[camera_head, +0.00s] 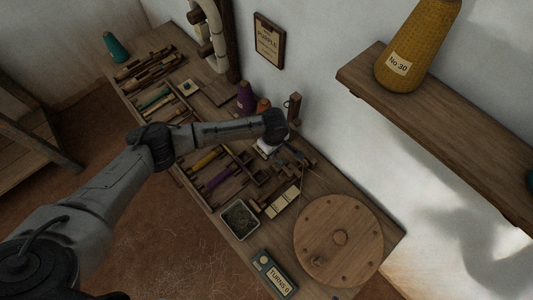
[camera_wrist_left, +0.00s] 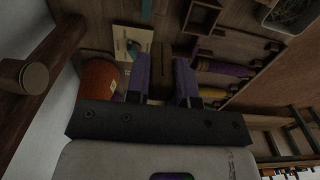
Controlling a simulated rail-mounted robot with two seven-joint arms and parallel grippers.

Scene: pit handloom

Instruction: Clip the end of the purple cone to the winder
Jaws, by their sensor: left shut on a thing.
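The purple cone (camera_head: 245,98) stands upright at the back of the bench against the wall, beside an orange cone (camera_head: 263,105). The orange cone also shows in the left wrist view (camera_wrist_left: 98,80), left of the fingers. My left gripper (camera_head: 265,147) points down over the bench just in front of the cones. In the left wrist view its fingers (camera_wrist_left: 162,75) are shut on a brown wooden piece (camera_wrist_left: 160,62); no thread can be made out. The winder's round wooden wheel (camera_head: 338,240) lies at the bench's near right end. My right gripper is not in view.
A counter reading "TURNS 0" (camera_head: 274,272) sits beside the wheel. A grey tray (camera_head: 239,219) and several coloured bobbins lie along the front. A wooden post (camera_head: 294,108) stands close to my gripper. A wall shelf (camera_head: 440,125) holds a yellow cone (camera_head: 416,45).

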